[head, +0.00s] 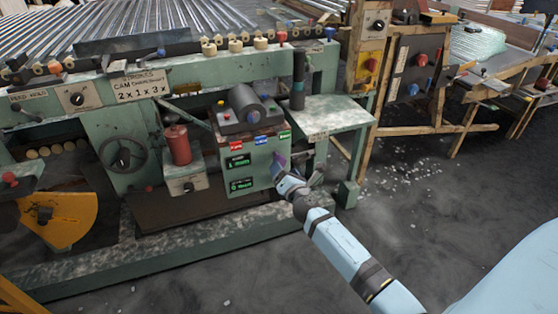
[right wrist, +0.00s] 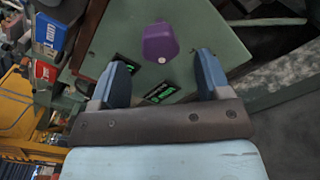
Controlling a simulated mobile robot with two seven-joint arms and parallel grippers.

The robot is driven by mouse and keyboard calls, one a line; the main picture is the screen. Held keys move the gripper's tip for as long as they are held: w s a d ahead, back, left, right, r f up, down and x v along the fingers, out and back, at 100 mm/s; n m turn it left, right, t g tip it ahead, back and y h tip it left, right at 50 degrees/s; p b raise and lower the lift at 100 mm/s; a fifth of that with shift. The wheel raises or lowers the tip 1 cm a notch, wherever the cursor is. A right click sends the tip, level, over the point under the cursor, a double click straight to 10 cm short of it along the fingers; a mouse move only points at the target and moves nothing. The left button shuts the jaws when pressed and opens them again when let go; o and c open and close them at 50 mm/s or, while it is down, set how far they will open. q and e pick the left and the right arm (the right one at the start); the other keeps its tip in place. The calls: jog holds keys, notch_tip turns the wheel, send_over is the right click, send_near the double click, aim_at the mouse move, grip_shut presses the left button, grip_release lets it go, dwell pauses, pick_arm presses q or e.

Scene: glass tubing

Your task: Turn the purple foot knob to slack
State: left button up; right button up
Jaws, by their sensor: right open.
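The purple foot knob (right wrist: 160,43) sits on the front face of a green control box (right wrist: 215,40). It has a small pale dot on its lower edge. In the right wrist view, my right gripper (right wrist: 163,75) is open, its two blue fingers on either side and a little short of the knob. The knob is between them in the picture, and I see no contact. In the head view, my right gripper (head: 279,165) reaches the right side of the box front (head: 240,205), and only a bit of purple (head: 281,158) shows beside it. My left gripper is not in view.
The box carries red (head: 236,146), blue (head: 261,140) and green (head: 285,135) labels and green displays (head: 238,162). A red canister (head: 177,144) stands to its left. A small green table (head: 325,112) is at its right. Debris lies on the open floor.

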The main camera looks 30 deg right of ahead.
jog(key=v, duration=0.7)
jog(key=shift+s, duration=0.1)
